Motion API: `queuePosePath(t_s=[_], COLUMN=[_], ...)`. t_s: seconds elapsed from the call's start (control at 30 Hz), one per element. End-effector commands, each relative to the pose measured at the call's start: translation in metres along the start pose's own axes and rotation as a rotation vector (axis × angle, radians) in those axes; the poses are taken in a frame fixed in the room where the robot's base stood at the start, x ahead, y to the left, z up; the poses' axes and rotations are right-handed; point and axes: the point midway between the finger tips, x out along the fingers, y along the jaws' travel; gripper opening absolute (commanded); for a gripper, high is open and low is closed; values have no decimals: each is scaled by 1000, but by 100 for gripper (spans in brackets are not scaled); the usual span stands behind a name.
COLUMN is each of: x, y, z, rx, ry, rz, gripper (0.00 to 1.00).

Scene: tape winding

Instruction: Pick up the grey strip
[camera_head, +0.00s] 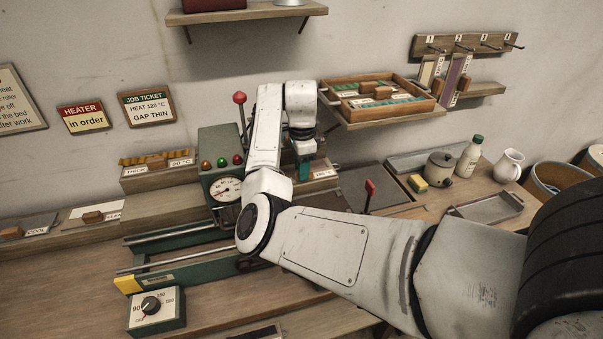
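My gripper (303,168) hangs pointing down behind the machine, over a low labelled stand (322,174). Its small fingertips are partly hidden, and a teal-green part shows at its end. I cannot tell whether it is open or holds anything. I cannot pick out the grey strip with certainty. A dark grey flat piece with a brown handle (28,225) lies at the far left, and a white one with a brown handle (96,211) lies beside it. My arm covers much of the stand and the machine's right side.
The green machine (219,150) with gauge and red-knobbed lever stands just left of my gripper. A wooden tray (336,84) sits on a shelf at upper right. Another red-knobbed lever (369,192) rises right of my forearm. A pot (440,169), bottle (469,158) and jug (509,165) stand right.

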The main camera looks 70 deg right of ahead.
Motion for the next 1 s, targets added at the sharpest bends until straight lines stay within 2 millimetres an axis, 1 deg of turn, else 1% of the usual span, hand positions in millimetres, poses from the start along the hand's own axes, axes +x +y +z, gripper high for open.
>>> queuePosePath(t_s=[0.03,0.27,0.6,0.73,0.87,0.97,1.0], x=[0,0,-1,-5,-16,-28,-35], y=[0,0,0,-1,-1,-1,2], z=[0,0,0,0,0,0,-2], rx=[0,0,0,0,0,1,3], ry=[0,0,0,0,0,-1,0], rz=[0,0,-1,-3,-5,-5,-4], gripper=[22,0,0,0,0,0,0])
